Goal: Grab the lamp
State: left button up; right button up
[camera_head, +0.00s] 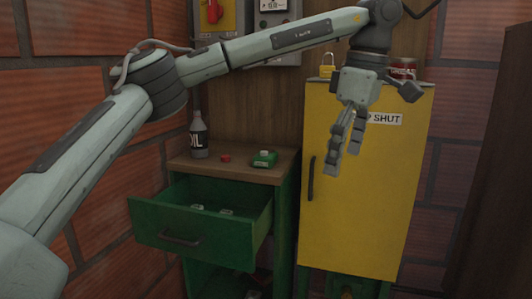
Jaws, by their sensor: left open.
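I cannot make out a lamp for certain in the head view. My left gripper (344,160) hangs with its fingers pointing down in front of the upper part of the yellow cabinet (355,220). Its fingers are apart, with nothing seen between them. Its wrist covers part of the cabinet's label, which reads "SHUT" where it shows. My right gripper is not in view.
A green cabinet with a wooden top (228,170) holds an oil bottle (198,138), a small red object (225,158) and a green object (264,159). Its drawer (190,239) is open with small items inside. A padlock (327,71) and red can (403,68) stand on the yellow cabinet.

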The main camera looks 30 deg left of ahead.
aim_at(267, 162)
jog(key=i+j+u, duration=0.25)
jog(key=i, duration=0.15)
jog(key=i+u, duration=0.25)
jog(key=i, duration=0.2)
